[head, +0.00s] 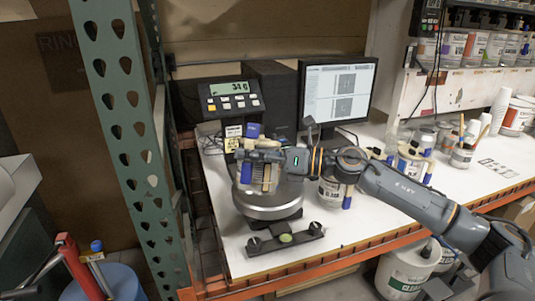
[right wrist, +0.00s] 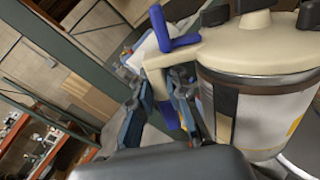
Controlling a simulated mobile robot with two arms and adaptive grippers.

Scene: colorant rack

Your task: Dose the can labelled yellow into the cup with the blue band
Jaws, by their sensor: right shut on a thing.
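In the right wrist view a white can (right wrist: 262,118) with a cream lid fills the right side. A yellow patch shows at its label's right edge; its wording is unreadable. A blue lever (right wrist: 170,35) sticks out from the lid. My right gripper (right wrist: 182,100) is shut on the can's cream handle, at its left side. In the head view my right gripper (head: 266,165) is over the round scale plate (head: 270,211), with cream and blue can parts around it. The gripper hides most of the can there. I cannot make out the blue-banded cup. My left gripper is not in view.
The scale display (head: 230,96) is behind the plate, with a monitor (head: 338,90) to its right. A can marked clear (head: 331,191) stands close right of the plate. More cans (head: 415,160) and stacked white cups (head: 498,110) are farther right. A green rack post (head: 125,130) stands left.

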